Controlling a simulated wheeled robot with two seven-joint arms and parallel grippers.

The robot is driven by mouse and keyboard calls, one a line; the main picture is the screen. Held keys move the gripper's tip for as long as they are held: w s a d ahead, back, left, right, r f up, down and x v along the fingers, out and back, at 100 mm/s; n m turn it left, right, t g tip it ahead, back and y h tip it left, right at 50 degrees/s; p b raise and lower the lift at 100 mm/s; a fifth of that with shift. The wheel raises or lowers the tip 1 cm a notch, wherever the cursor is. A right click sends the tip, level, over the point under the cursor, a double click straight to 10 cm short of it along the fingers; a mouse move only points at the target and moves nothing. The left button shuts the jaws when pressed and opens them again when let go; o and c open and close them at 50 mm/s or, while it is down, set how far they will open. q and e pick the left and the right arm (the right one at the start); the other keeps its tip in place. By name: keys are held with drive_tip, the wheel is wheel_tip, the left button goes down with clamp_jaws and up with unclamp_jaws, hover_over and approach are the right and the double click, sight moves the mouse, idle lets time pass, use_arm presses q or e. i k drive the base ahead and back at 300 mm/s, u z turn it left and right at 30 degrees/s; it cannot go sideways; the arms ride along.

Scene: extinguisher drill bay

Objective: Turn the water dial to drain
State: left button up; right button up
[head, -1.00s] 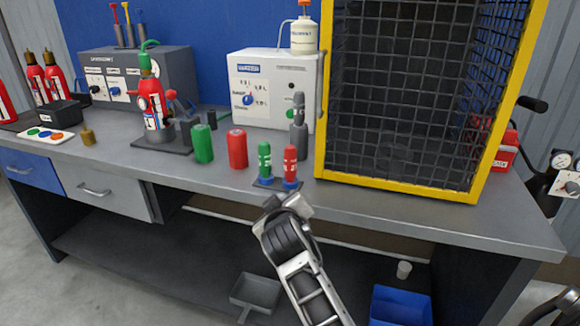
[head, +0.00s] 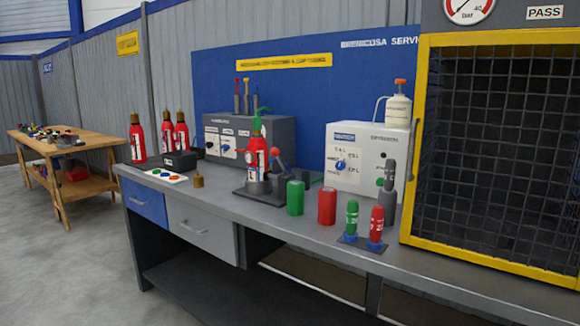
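A white box (head: 366,172) stands at the back of the grey workbench, left of the yellow-framed cage. Its front has a dial with a blue knob (head: 341,166) and small labels around it. The labels are too small to read surely, and I cannot tell which one the knob points at. A grey control box (head: 276,136) farther left also carries small knobs, one of them blue. Neither of my grippers is in view.
On the workbench (head: 270,227), a green cylinder (head: 295,198), a red cylinder (head: 327,206), and small green (head: 351,219) and red (head: 377,225) bottles stand before the white box. A clamped extinguisher (head: 258,165) is left. The yellow-framed cage (head: 413,150) closes off the right.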

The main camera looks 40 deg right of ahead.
sight(340, 166)
drive_tip(key=u, duration=0.05)
drive_tip(key=i, duration=2.1)
drive_tip(key=z, duration=1.4)
